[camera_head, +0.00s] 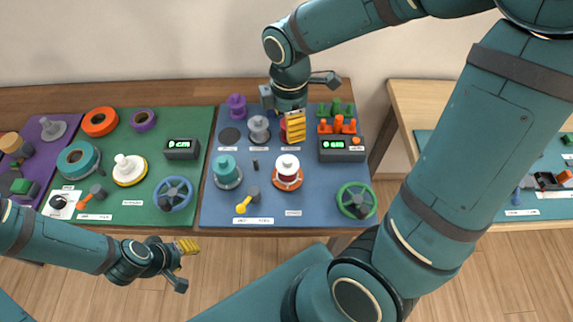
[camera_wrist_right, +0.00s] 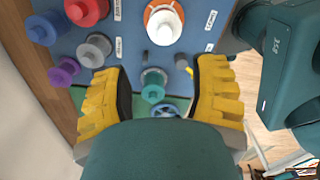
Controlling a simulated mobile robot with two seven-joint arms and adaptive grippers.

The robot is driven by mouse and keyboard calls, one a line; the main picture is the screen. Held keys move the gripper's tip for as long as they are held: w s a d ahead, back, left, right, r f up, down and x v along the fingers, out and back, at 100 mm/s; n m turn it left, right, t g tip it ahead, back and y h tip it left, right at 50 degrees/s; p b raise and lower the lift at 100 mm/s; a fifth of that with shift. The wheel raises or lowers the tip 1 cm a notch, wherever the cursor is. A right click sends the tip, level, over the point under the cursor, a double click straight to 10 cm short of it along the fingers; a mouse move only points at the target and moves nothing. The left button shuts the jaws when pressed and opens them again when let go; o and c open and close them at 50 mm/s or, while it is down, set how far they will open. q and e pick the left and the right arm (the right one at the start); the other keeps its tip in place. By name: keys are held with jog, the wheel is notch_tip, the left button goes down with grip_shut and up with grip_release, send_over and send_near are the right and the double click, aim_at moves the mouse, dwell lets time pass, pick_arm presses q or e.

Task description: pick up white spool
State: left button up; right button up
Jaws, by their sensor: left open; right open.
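Another white spool (camera_head: 129,166) stands on a pale yellow-rimmed base on the green mat. My right gripper (camera_head: 297,112) is open above the back of the blue mat, behind the first spool and apart from it. Its two yellow fingers (camera_wrist_right: 160,72) are spread in the wrist view with nothing held. My left gripper (camera_head: 180,262) is open and empty in front of the table edge.
Grey (camera_head: 259,129), purple (camera_head: 237,106) and teal (camera_head: 226,171) spools stand around on the blue mat (camera_head: 315,205). A red spool (camera_wrist_right: 86,10) is partly hidden by my right gripper in the head view. A dark display box (camera_head: 342,149) and a green wheel (camera_head: 356,200) lie right.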

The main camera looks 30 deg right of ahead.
aim_at(289, 159)
notch_tip(289, 159, down, 8)
jog(key=shift+f+b, duration=0.2)
jog(key=shift+b, duration=0.85)
jog(key=f, duration=0.1)
jog(key=f+b, duration=0.1)
jog(key=f, duration=0.2)
jog(key=shift+s+a+f+b, duration=0.1)
jog(key=shift+s+a+b, duration=0.1)
jog(key=shift+s+b, duration=0.15)
jog(key=shift+f, duration=0.45)
grip_shut()
